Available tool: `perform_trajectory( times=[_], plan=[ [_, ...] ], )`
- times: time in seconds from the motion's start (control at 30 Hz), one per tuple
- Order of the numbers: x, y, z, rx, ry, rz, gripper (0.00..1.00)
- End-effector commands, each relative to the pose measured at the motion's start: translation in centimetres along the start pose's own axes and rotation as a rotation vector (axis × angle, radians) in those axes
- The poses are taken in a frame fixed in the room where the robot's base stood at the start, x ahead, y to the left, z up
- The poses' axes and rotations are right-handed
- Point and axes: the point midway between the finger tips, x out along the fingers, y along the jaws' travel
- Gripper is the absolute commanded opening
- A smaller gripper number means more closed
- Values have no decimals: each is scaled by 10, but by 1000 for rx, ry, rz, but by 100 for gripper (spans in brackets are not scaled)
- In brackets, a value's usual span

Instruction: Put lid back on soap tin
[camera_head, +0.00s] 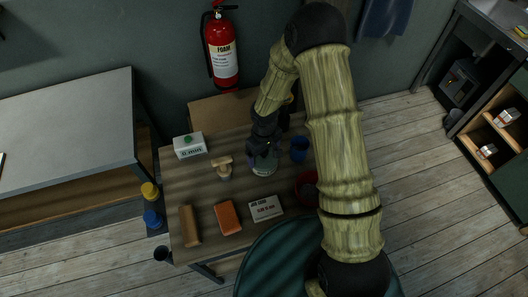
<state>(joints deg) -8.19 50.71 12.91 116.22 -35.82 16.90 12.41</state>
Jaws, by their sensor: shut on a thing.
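My gripper (264,150) points down over the right-middle part of the wooden table, seen from above. It is shut on what looks like the lid of the soap tin; the fingers and wrist hide most of it. A small round grey-green tin (264,168) shows directly below the fingers, its front side towards the camera. I cannot tell whether the lid touches the tin or is apart from it, nor whether it is level.
On the table (226,189) stand a white-and-green carton (189,146), a pale wooden tool (222,167), a blue cup (299,149), a red bowl (306,187), an orange block (228,218), a brown block (190,226) and a labelled card (265,208). A green round surface (270,262) is in front.

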Motion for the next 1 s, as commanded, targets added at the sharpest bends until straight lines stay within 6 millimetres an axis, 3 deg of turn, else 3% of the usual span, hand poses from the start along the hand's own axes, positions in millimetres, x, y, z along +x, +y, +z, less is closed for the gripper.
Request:
perform_trajectory(
  times=[0.47,0.5,0.53,1.0],
  plan=[
    [0,0,0,0,0,0,68],
    [0,0,0,0,0,0,97],
    [0,0,0,0,0,0,100],
    [-5,0,0,0,0,0,100]
  ],
)
